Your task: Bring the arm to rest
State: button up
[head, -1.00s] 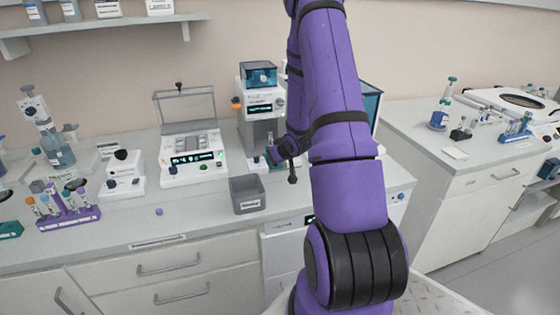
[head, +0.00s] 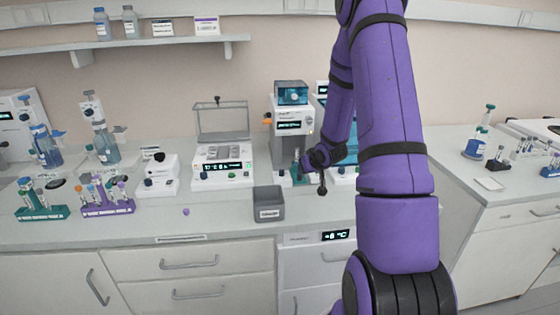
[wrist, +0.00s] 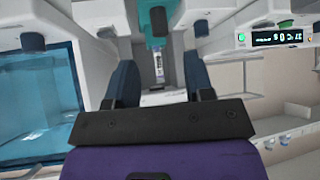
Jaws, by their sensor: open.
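My purple arm (head: 393,120) reaches up and forward over the counter, and its far end bends down by the tall white device with a teal top (head: 292,125). My gripper (head: 318,165) is small and partly hidden in the head view. In the wrist view the two dark fingers of my gripper (wrist: 160,75) stand apart with a gap between them. A labelled tube (wrist: 158,66) shows beyond that gap, below a teal part (wrist: 155,22) of a device. I cannot tell how far it is from the fingers.
A grey bin (head: 269,204) stands at the counter's front, right of a white block device (head: 222,167). A purple rack (head: 107,208) and a green rack (head: 42,213) hold tubes at the left. A purple cap (head: 186,212) lies on the counter. A teal-windowed box (wrist: 38,100) is close in the wrist view.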

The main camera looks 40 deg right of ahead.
jog(key=s+a+r+n+g, duration=0.1)
jog(key=s+a+r, duration=0.2)
jog(key=a+r, duration=0.65)
jog(key=s+a+r+g, duration=0.1)
jog(key=s+a+r, duration=0.35)
jog(key=r, duration=0.75)
jog(key=s+a+r+n+y, duration=0.1)
jog(key=s+a+r, duration=0.3)
jog(key=s+a, duration=0.4)
jog(key=s+a+r+n+g+y, duration=0.1)
jog(key=s+a+r, duration=0.4)
jog(key=s+a, duration=0.4)
jog(key=s, duration=0.3)
jog(key=shift+s, duration=0.35)
